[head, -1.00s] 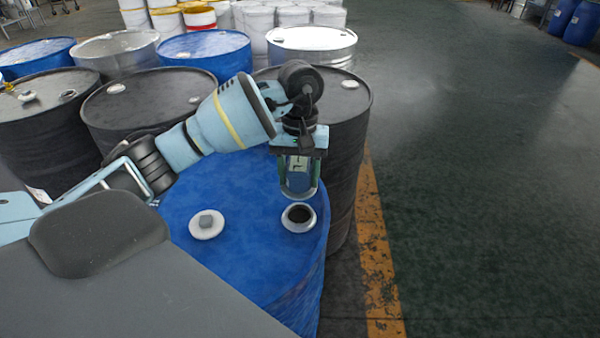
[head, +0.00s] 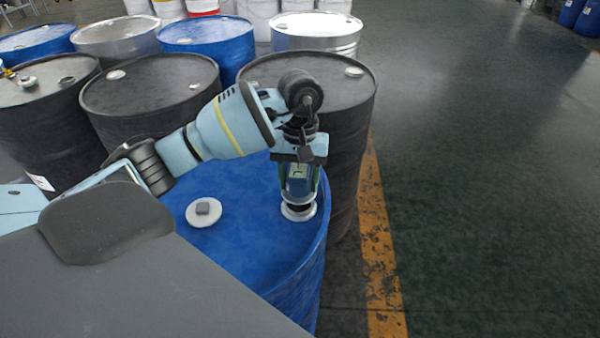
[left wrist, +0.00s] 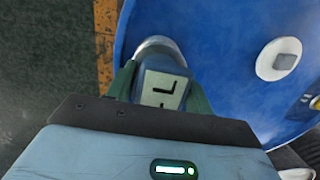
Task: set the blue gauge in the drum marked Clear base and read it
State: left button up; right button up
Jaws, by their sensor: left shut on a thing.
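My left gripper (head: 299,196) is shut on the blue gauge (head: 299,180), directly above the open bung hole of a blue drum (head: 245,250). The white collar (head: 298,214) of that hole shows just under the gauge. The gauge's lower end is hidden by the fingers and collar, so I cannot tell how deep it sits. In the left wrist view the gauge (left wrist: 166,62) is between the green fingers, with a pale display (left wrist: 162,90) bearing dark marks I cannot read as a value. No drum name is legible. My right gripper is not in view.
A white cap (head: 204,211) sits on the same drum lid, left of the hole. Black drums (head: 150,85) stand close behind. More blue and metal drums (head: 315,32) are farther back. Open floor (head: 480,200) with a yellow line (head: 378,250) is at right.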

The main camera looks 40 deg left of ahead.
pick_arm(q)
jog(key=shift+r, duration=0.1)
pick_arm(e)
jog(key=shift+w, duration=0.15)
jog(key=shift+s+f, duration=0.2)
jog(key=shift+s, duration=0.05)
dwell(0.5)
pick_arm(q)
jog(key=shift+f, duration=0.2)
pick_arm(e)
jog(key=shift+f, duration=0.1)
pick_arm(q)
jog(key=shift+f+b, duration=0.5)
jog(key=shift+f, duration=0.05)
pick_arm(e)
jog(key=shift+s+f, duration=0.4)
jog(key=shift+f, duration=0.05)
pick_arm(q)
jog(key=shift+f, duration=0.1)
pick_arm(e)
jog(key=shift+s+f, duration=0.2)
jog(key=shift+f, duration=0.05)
